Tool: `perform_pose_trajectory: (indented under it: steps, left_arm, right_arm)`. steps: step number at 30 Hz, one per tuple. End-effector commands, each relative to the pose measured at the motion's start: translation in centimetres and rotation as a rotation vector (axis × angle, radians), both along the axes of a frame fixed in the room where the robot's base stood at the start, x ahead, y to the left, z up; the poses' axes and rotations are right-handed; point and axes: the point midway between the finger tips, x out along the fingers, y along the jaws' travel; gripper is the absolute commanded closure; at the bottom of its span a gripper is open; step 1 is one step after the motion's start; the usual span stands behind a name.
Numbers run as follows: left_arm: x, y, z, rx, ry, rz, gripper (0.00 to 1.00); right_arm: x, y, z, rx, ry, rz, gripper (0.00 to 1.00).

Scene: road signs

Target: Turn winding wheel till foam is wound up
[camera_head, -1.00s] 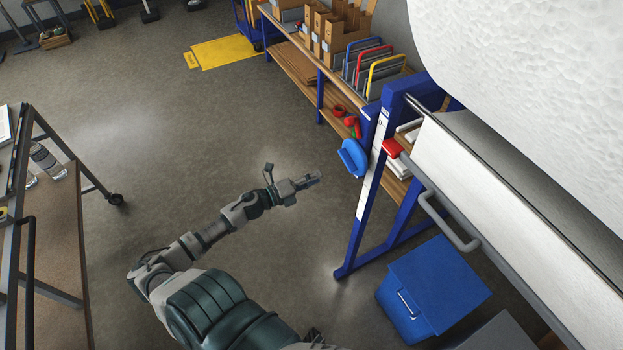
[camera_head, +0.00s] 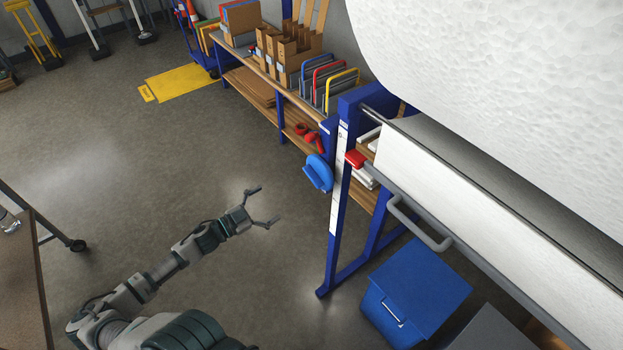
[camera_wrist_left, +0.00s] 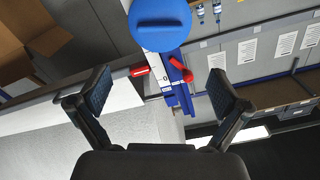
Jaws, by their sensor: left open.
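The blue winding wheel (camera_head: 318,173) is on the left side of the blue frame post, below the big white foam roll (camera_head: 500,60). My left gripper (camera_head: 265,205) is open and empty, apart from the wheel, to its left and lower in the head view. In the left wrist view the wheel (camera_wrist_left: 160,22) shows as a blue disc ahead, at the top middle, above and between the open fingers (camera_wrist_left: 158,95). White foam (camera_head: 480,190) also hangs below the roll. My right gripper is not in view.
A red handle (camera_head: 355,158) sits on the frame near the wheel. A blue lidded bin (camera_head: 415,290) stands below the grey bar handle (camera_head: 420,225). A shelf with boxes (camera_head: 290,50) stands behind. A table (camera_head: 25,285) is at left. The floor between is clear.

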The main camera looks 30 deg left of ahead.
Motion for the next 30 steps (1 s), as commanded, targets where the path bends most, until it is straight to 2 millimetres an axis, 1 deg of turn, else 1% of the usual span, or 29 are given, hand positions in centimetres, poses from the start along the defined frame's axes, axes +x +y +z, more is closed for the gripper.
perform_pose_trajectory:
  steps: [1, 4, 8, 14, 24, 30]
  left_arm:
    - [0.0, 0.0, 0.0, -0.038, 0.016, -0.001, 0.00]
    - [0.4, -0.2, 0.1, -0.069, 0.026, -0.001, 0.00]
    - [2.0, -0.8, 0.2, -0.067, 0.023, -0.002, 0.00]
    - [5.4, -2.2, 0.3, -0.065, 0.021, -0.001, 0.00]
    - [11.2, -4.6, 0.4, -0.064, 0.022, 0.000, 0.00]
    - [14.1, -5.8, 0.3, -0.064, 0.023, 0.001, 0.00]
  right_arm:
    - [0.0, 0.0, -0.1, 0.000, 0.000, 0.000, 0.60]
    - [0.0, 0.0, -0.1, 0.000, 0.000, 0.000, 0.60]
    - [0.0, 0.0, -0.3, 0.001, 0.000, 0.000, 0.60]
    - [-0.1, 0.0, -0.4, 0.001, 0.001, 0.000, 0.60]
    - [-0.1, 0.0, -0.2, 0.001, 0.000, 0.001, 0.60]
    - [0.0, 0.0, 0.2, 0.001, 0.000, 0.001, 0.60]
